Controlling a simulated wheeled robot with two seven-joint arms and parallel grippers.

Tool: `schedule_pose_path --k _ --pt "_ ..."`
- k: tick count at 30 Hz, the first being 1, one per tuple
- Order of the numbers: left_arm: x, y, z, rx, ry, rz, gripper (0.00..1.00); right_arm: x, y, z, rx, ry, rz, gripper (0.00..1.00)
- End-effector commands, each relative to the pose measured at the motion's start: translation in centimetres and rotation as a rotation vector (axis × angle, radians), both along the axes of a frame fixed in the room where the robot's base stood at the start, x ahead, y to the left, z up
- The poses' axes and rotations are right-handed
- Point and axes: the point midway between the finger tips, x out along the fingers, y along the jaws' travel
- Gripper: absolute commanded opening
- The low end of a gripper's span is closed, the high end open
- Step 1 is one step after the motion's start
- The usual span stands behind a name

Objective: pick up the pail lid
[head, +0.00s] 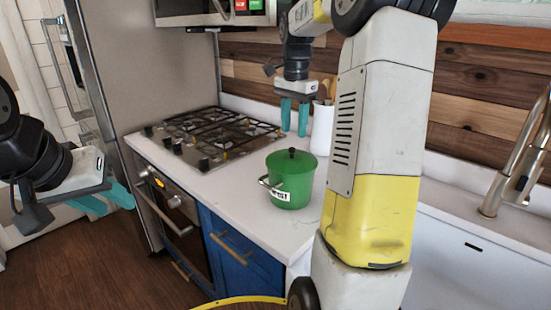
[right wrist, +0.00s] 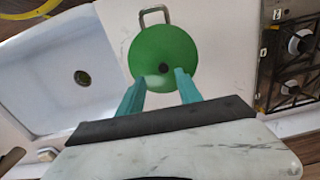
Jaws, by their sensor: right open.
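The green pail lid (head: 280,160) with a black knob sits on the green pail (head: 298,188), which stands upright on the white counter. The pail has a white label and a side handle. In the right wrist view the lid (right wrist: 163,45) shows from above, its dark knob beyond and between my fingertips. My right gripper (head: 294,133) is open and empty, fingers pointing down, above the counter and apart from the lid; its fingers also show in the right wrist view (right wrist: 162,82). My left gripper (head: 121,208) is at the far left, open and empty, away from the pail.
A gas cooktop (head: 208,138) lies left of the pail. A white utensil crock (head: 321,130) stands close behind it. A white sink (head: 465,265) and tap (head: 515,175) are at the right. My right arm hides part of the counter.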

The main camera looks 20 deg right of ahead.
Motion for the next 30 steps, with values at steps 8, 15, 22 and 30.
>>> schedule_pose_path --k 8,15,22,30 --pt "0.0 0.0 0.0 0.0 0.0 0.0 0.36 0.3 -0.3 -2.8 0.0 0.011 -0.022 0.42" --pt "0.0 0.0 0.0 0.0 0.0 0.0 0.36 0.8 0.0 -6.2 0.001 0.013 -0.02 0.42" --pt "0.0 0.0 0.0 0.0 0.0 0.0 0.36 0.9 0.0 -8.0 -0.001 0.008 -0.019 0.42" --pt "0.0 0.0 0.0 0.0 0.0 0.0 0.36 0.9 0.0 -8.0 0.0 0.008 -0.019 0.26"
